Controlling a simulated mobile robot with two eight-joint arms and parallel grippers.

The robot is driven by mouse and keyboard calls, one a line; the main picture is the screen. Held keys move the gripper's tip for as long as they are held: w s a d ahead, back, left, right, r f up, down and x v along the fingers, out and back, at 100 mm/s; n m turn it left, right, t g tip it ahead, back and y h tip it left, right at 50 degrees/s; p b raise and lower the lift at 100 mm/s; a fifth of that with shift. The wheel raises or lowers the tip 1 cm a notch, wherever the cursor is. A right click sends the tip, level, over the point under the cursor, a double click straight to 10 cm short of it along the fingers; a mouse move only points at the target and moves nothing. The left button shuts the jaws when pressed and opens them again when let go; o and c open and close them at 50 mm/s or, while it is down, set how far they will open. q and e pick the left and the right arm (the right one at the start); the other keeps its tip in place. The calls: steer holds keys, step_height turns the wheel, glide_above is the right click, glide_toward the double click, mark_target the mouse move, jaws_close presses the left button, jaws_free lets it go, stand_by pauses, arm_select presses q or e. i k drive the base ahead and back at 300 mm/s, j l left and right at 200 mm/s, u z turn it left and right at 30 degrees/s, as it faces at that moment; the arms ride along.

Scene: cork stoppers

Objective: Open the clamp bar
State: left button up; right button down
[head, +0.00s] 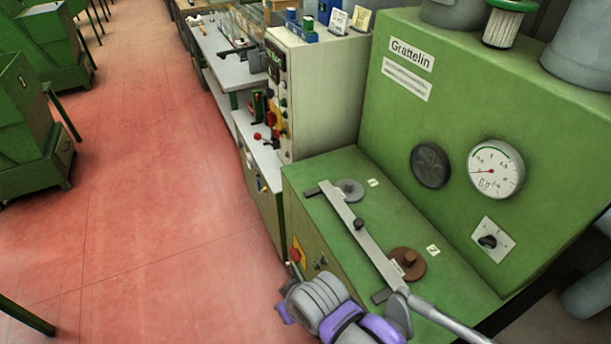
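The clamp bar (352,222) is a long flat grey metal bar lying across the green top of the machine. A grey disc (350,190) and a brown disc (407,263) lie beside the bar. A grey and purple part of my arm, apparently the right (335,312), is at the bottom edge, close to the bar's near end. Its fingertips cannot be made out, and whether it touches the bar is unclear. My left gripper is out of view.
The green upright panel (462,130) with a dial gauge (495,170) and a black knob (430,165) rises behind the bar. A cream control cabinet (318,92) stands beyond the machine. Red floor (150,200) is clear to the left, with green cabinets (30,130) farther left.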

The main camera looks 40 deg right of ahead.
mark_target(355, 224)
steer(key=z, duration=1.85)
steer(key=i+j, duration=0.2)
steer(key=j, duration=0.15)
steer(key=i+j, duration=0.2)
steer(key=j, duration=0.15)
steer(key=i+j, duration=0.15)
steer(key=j, duration=0.2)
steer(key=j+u, duration=0.05)
